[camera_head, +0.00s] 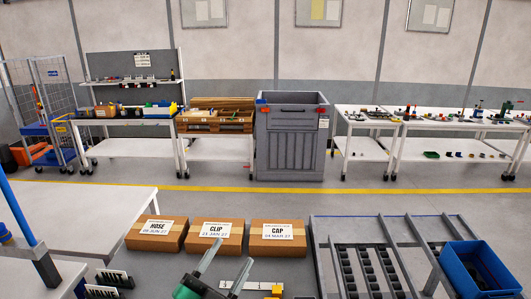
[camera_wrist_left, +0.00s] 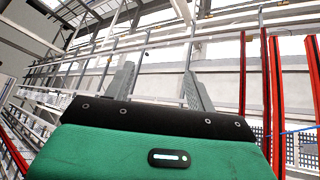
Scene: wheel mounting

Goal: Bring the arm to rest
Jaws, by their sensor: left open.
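My left gripper (camera_head: 234,251) is at the bottom middle of the head view, with its green body cut off by the lower edge. Its two grey fingers stand apart with nothing between them. In the left wrist view the gripper (camera_wrist_left: 157,75) shows its green body, black plate and two spread fingers. Behind them are only the ceiling, walls and racks. My right gripper is not seen in either view. No wheel is clearly seen.
Three cardboard boxes, HOSE (camera_head: 158,235), CLIP (camera_head: 216,238) and CAP (camera_head: 277,239), lie beyond the gripper. A metal roller rack (camera_head: 372,222) and a blue bin (camera_head: 476,268) are on the right. A white table (camera_head: 85,203) is on the left. Open floor lies beyond.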

